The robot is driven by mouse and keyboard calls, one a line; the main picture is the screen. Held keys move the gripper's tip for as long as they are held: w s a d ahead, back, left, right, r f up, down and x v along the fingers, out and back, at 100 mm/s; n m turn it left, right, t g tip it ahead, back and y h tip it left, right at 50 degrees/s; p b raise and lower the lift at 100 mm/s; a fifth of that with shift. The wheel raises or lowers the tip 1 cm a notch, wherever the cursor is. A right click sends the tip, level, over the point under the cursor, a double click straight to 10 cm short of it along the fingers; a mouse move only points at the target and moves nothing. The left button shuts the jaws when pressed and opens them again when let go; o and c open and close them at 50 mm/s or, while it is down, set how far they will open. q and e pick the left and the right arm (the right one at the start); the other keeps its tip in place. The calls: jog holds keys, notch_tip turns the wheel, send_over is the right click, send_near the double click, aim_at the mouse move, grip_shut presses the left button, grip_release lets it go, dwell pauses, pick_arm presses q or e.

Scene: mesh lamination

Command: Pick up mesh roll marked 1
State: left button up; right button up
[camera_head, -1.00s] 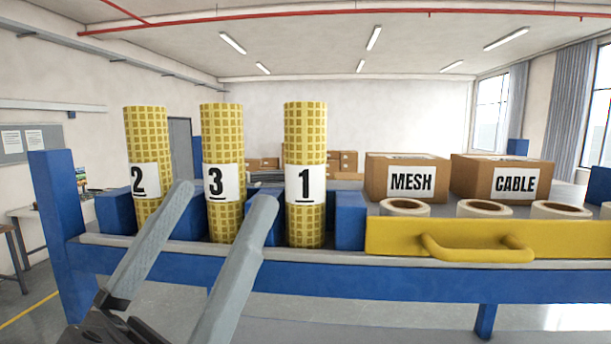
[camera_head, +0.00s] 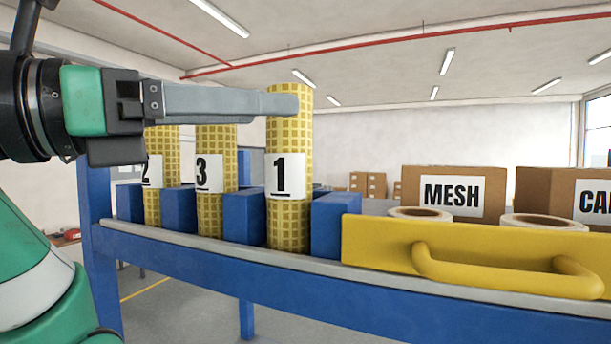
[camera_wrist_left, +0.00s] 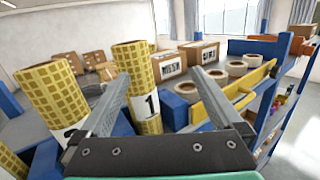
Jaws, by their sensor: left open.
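Mesh roll 1 (camera_head: 289,215) is a yellow gridded cylinder with a white label. It stands upright between blue blocks on the blue rack. My left gripper (camera_head: 275,110) comes in level from the left at the roll's upper part. Its near finger crosses in front of the roll and hides a strip near the top. In the left wrist view the gripper (camera_wrist_left: 163,80) is open, and mesh roll 1 (camera_wrist_left: 137,68) shows in the gap, close to the left-hand finger. I cannot tell whether they touch. My right gripper is not in view.
Roll 3 (camera_head: 210,213) and roll 2 (camera_head: 152,207) stand upright to the left, partly under my arm. A yellow panel with a handle (camera_head: 505,270) is on the right. Behind it are white rolls (camera_head: 420,212) and a MESH box (camera_head: 411,188).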

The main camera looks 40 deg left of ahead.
aim_at(269, 128)
pick_arm(q)
jog(key=a+n+y, duration=0.2)
jog(key=a+y, duration=0.1)
jog(key=shift+a+f+n, duration=0.2)
jog(key=shift+f+n, duration=0.1)
jog(key=shift+f, duration=0.1)
jog(key=w+p, duration=0.2)
jog(key=p, duration=0.1)
jog(key=w+r+p, duration=0.1)
jog(key=p, duration=0.2)
jog(key=shift+w+p, duration=0.3)
jog(key=shift+w, duration=0.05)
jog(key=shift+w+d+f+p, duration=0.1)
jog(key=shift+w+f+p, duration=0.1)
jog(key=shift+w, duration=0.35)
jog(key=shift+w+f+p, duration=0.15)
jog(key=shift+w+f, duration=0.05)
jog(key=shift+w, duration=0.35)
jog(key=shift+w+f, duration=0.1)
jog(key=shift+w, duration=0.1)
jog(key=shift+w+p, duration=0.35)
jog(key=w, duration=0.1)
jog(key=w+p, duration=0.2)
jog(key=w, duration=0.1)
jog(key=shift+d, duration=0.25)
jog(key=shift+w, duration=0.2)
jog(key=shift+f, duration=0.1)
